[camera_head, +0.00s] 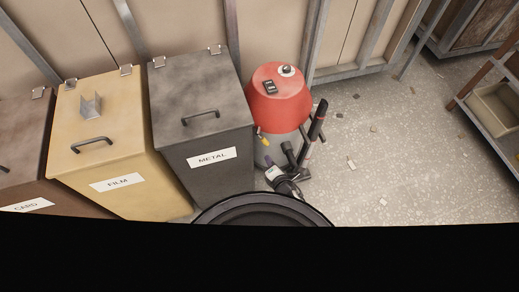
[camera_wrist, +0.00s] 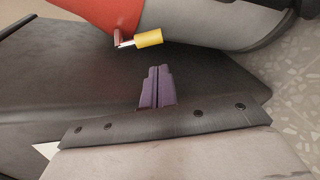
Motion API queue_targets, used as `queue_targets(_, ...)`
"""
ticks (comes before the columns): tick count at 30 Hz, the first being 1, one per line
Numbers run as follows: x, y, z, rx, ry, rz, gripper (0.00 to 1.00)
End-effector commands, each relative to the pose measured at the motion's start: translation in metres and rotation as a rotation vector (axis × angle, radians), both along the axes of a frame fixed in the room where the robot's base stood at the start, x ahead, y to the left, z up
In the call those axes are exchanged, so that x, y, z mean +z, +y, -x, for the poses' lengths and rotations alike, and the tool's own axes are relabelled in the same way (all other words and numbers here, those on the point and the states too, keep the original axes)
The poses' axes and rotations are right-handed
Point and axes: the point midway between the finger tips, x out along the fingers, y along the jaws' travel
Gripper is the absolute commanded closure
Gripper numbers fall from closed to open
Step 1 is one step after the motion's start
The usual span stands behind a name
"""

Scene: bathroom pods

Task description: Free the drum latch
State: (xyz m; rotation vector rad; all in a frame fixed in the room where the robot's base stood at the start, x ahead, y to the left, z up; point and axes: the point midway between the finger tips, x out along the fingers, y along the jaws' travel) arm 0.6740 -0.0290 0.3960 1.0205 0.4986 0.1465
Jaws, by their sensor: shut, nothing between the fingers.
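The drum is a vacuum with a red top (camera_head: 277,98) and a grey body (camera_wrist: 215,22). Its latch (camera_wrist: 148,39) has a yellow grip on a thin metal pin, beside a red tab at the seam between top and body. The latch also shows small in the head view (camera_head: 262,140). My gripper (camera_wrist: 157,72) has purple fingers that are together and empty. They stand apart from the latch, below it in the wrist view. In the head view my gripper (camera_head: 268,161) is low in front of the drum.
The grey METAL bin (camera_head: 208,160) stands close on the drum's left, its dark side filling the wrist view's left. The yellow FILM bin (camera_head: 118,160) is further left. A black-handled wand (camera_head: 316,122) stands at the drum's right. Speckled floor (camera_head: 390,160) with scattered scraps lies right.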

Motion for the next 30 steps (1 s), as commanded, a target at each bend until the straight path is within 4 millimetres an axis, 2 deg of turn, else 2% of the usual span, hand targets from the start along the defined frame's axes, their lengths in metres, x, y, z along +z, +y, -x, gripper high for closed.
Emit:
queue_targets(1, -0.007, 0.006, -0.007, 0.004, -0.002, -0.002, 1.00)
queue_targets(9, -0.020, 0.019, -0.042, 0.005, -0.001, -0.003, 1.00)
queue_targets(15, -0.026, 0.026, -0.060, 0.003, 0.000, -0.003, 1.00)
queue_targets(21, -0.027, 0.029, -0.069, 0.002, -0.001, -0.003, 1.00)
queue_targets(30, -0.026, 0.029, -0.070, 0.001, 0.000, -0.004, 1.00)
